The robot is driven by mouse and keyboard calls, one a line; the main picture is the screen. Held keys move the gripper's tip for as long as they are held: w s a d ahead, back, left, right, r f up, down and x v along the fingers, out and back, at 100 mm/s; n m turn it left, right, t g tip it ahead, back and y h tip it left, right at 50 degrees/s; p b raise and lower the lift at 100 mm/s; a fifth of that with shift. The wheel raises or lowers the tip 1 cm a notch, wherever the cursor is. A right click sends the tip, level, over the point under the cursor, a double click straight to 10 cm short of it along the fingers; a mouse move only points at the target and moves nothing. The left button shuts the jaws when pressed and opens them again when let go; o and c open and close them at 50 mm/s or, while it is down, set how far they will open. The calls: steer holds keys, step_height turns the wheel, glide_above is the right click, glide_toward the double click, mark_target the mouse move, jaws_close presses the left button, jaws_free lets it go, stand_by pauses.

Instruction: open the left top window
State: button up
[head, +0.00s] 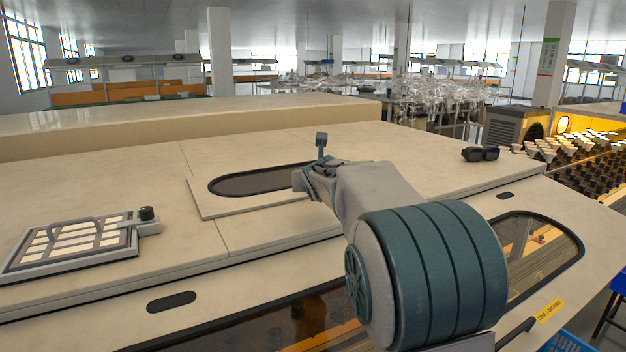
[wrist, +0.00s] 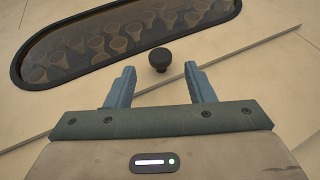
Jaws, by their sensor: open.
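The top window is a dark, rounded pane (head: 250,181) set in a flat cream panel (head: 208,207) on the machine's top in the head view. My arm hides its right end. In the wrist view the pane (wrist: 120,36) has a black rim and shows rows of bulb-like cones beneath. A round black knob (wrist: 159,60) stands on the cream panel beside the pane. My gripper (wrist: 160,72) is open, with the knob in line with the gap, around or just beyond the fingertips. Contact cannot be told. In the head view my gripper (head: 312,168) is over the panel's right part.
A grey grid-like frame (head: 75,244) with a black knob lies on the left. A dark handle-like object (head: 480,154) sits at the back right. A lower window (head: 538,255) is in the sloped front at right. Bulb rows (head: 585,160) stand beyond. The top's back left is clear.

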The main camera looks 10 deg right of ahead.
steer(key=shift+p+x, duration=0.4)
steer(key=shift+x, duration=1.55)
